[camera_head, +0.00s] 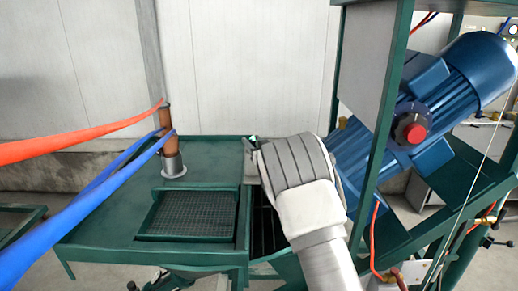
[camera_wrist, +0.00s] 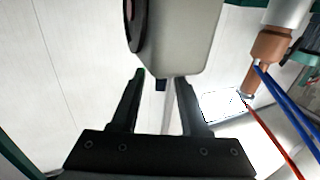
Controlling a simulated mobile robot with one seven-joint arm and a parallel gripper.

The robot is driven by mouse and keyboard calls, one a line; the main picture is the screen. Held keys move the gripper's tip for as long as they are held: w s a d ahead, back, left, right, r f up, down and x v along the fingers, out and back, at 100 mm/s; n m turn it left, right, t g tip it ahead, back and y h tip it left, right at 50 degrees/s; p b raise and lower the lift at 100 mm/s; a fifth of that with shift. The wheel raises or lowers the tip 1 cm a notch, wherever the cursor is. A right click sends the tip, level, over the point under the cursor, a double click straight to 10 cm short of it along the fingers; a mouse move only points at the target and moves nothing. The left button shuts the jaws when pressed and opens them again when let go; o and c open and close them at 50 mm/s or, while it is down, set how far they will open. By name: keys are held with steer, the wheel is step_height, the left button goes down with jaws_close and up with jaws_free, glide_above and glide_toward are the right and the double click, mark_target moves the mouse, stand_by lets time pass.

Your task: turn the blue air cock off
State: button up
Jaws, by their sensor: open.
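I cannot make out the blue air cock for certain in either view. My gripper (camera_wrist: 160,80) shows in the wrist view with its two black fingers apart and nothing clearly held between them. A large pale grey rounded body with a black disc on its left side is just beyond the fingertips; I cannot tell what it is. A small dark blue piece shows below it, between the fingertips, too small to identify. In the head view my pale wrist hides most of the gripper, above the right part of the green machine table (camera_head: 100,225).
A copper-coloured spray head (camera_head: 166,130) with orange and blue hoses stands on the table; it also shows in the wrist view (camera_wrist: 268,45). A blue motor (camera_head: 440,110) with a red button and a green frame post (camera_head: 385,130) stand close to the right of my arm. Brass fittings (camera_head: 393,276) sit lower right.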

steer(key=b+v, duration=0.1)
steer(key=v, duration=1)
steer(key=shift+s, duration=0.25)
steer(key=shift+w+b, duration=0.15)
steer(key=shift+b, duration=0.25)
